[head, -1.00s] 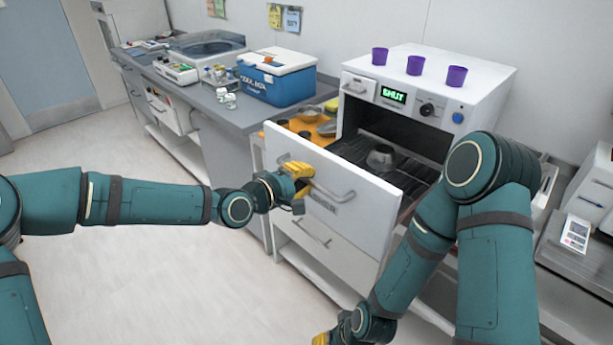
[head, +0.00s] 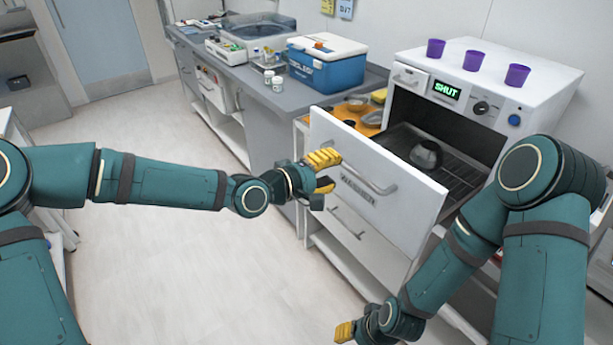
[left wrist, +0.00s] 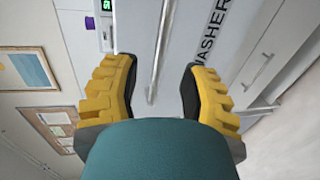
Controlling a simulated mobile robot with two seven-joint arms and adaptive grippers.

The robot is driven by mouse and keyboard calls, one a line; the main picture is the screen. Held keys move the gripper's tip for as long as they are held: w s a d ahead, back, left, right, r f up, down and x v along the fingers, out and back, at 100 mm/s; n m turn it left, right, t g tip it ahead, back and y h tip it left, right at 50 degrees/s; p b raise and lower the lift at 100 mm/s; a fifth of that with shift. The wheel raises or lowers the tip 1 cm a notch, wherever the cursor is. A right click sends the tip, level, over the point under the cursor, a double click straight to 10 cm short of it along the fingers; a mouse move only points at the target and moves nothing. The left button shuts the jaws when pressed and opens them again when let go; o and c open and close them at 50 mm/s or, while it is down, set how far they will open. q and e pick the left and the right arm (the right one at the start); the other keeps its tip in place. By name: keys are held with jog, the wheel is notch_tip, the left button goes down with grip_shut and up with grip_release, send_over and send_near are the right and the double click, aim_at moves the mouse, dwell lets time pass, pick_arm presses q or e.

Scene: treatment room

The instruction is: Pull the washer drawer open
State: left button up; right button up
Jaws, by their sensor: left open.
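The washer drawer (head: 375,185) is pulled out of the white machine, its front panel marked "WASHER". The drawer's bar handle (head: 370,181) is on the front panel; in the left wrist view the handle (left wrist: 160,50) shows between the spread fingers, with gaps on both sides. My left gripper (head: 324,178) is open and empty, in front of the panel near the handle's left end; it also shows in the left wrist view (left wrist: 158,85). My right gripper (head: 346,331) is low at the bottom edge, its fingers unclear.
Purple cups (head: 474,60) stand on top of the machine (head: 530,80), whose display reads "SHUT". A blue and white cool box (head: 327,65) and a centrifuge-like device (head: 258,30) sit on the grey counter. The floor (head: 190,260) left of the drawer is clear.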

pick_arm(q)
jog(key=v, duration=0.6)
jog(key=shift+s+a, duration=0.3)
jog(key=s+a+f+m+g+y, duration=0.1)
jog(key=s+f+m+g+y, duration=0.15)
jog(key=s+f, duration=0.75)
jog(key=s+f+m+g+y, duration=0.1)
jog(key=f+g+y, duration=0.25)
jog(key=f, duration=1.35)
jog(key=s+a+f+m+g+y, duration=0.2)
jog(key=s+a+f, duration=0.4)
jog(key=f, duration=0.1)
jog(key=shift+s+a, duration=0.2)
jog(key=shift+s, duration=0.15)
jog(key=shift+r+m, duration=0.15)
jog(key=shift+m, duration=0.1)
